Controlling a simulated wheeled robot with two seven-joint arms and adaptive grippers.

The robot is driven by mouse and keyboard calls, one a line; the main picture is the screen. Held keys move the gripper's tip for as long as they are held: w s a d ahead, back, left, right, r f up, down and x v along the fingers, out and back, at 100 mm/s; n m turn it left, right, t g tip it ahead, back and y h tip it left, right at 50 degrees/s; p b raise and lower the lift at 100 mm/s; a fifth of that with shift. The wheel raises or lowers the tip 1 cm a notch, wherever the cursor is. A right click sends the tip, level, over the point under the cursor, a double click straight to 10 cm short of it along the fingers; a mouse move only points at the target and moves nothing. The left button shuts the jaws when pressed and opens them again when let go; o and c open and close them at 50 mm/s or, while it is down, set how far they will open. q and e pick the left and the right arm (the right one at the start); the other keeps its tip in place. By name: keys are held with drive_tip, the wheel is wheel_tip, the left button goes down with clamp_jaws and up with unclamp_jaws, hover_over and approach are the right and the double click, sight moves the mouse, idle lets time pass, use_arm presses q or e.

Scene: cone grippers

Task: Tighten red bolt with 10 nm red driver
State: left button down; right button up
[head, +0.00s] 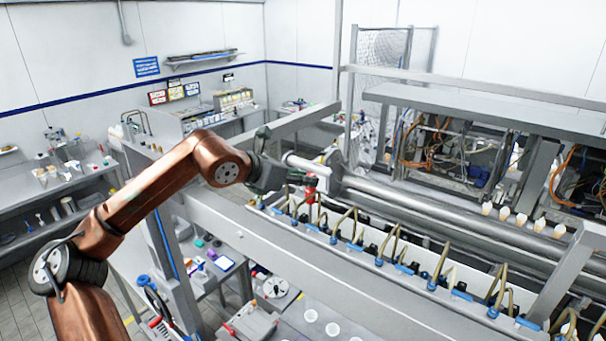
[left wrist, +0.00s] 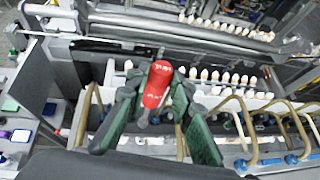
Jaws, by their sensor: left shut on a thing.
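My left gripper (head: 300,180) is at the far left end of the long machine, above its row of bent brass tubes. It is shut on a red driver (head: 311,185), whose red body also shows between the green-grey fingers in the left wrist view (left wrist: 158,82). The driver looks roughly upright in the head view, and white lettering shows on it in the wrist view. Where its tip ends is hard to make out among the tubes. I cannot pick out a red bolt in either view. My right gripper is not in view.
Several brass tubes with blue fittings (head: 381,262) line the trough beside the gripper. A thick metal roller (head: 420,205) runs behind it. A grey beam (head: 300,272) runs along the front.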

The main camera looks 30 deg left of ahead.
use_arm(q)
drive_tip(key=shift+s+d+r+n+y+p, duration=0.1)
drive_tip(key=shift+d+n+y+p, duration=0.05)
drive_tip(key=shift+n+y+p, duration=0.4)
idle(0.4)
drive_tip(key=shift+b, duration=0.35)
